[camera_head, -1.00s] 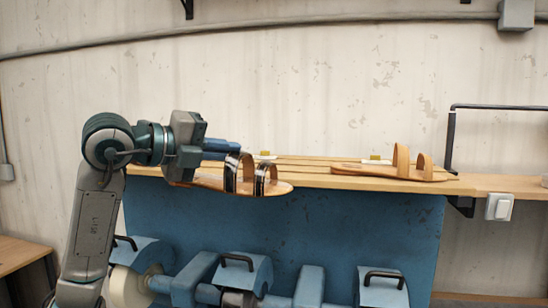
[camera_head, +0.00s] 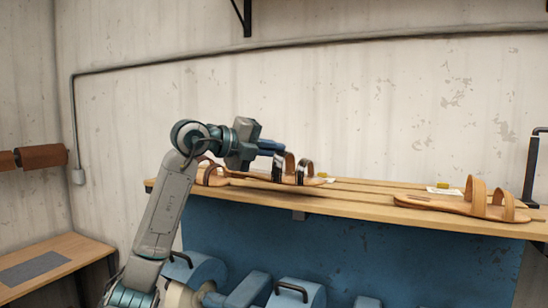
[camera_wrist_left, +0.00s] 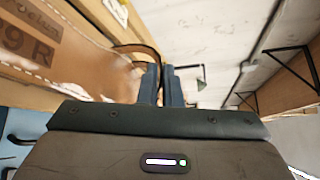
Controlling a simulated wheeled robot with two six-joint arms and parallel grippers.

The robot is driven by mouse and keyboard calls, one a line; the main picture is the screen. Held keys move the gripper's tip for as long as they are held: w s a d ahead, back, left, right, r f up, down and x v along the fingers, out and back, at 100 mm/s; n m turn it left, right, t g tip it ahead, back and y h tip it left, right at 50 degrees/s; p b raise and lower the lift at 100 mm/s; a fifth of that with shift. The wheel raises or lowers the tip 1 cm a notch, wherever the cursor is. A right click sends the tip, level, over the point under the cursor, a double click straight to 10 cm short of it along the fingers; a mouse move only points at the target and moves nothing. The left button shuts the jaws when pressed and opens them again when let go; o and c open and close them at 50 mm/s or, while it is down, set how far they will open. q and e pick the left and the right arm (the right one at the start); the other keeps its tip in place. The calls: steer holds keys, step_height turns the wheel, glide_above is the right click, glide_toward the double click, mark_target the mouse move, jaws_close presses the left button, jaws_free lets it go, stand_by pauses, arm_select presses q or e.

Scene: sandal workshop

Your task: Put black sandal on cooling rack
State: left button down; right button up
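The black sandal (camera_head: 302,181) has a tan sole and glossy black straps. In the head view it is over the front part of the slatted wooden cooling rack (camera_head: 360,205); I cannot tell whether its sole touches the slats. My left gripper (camera_head: 284,148) is at its strap, with the fingers close together. In the left wrist view the fingers (camera_wrist_left: 163,85) meet at the strap's dark edge, and the insole (camera_wrist_left: 75,55) shows a "9 R" stamp. The strap between the fingers is mostly hidden. My right gripper is not in view.
A tan sandal (camera_head: 470,207) lies on the rack at the right. Another tan sandal (camera_head: 210,177) is at the left end, partly behind my left arm. Bare slats lie between the black sandal and the right one. Small yellow-topped tags (camera_head: 443,187) stand farther back.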

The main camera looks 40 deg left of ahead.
mark_target(289, 161)
arm_select(q)
steer(key=shift+w+a+r, duration=0.1)
steer(key=shift+w+a, duration=0.25)
steer(key=shift+w, duration=0.15)
steer(key=f, duration=0.2)
steer(key=f+p, duration=0.1)
steer(key=shift+w+a, duration=0.25)
steer(key=shift+w, duration=0.1)
steer(key=shift+s+f, duration=0.1)
steer(key=shift+f, duration=0.3)
steer(key=shift+d+f, duration=0.1)
steer(key=c, duration=1.6)
jaws_free()
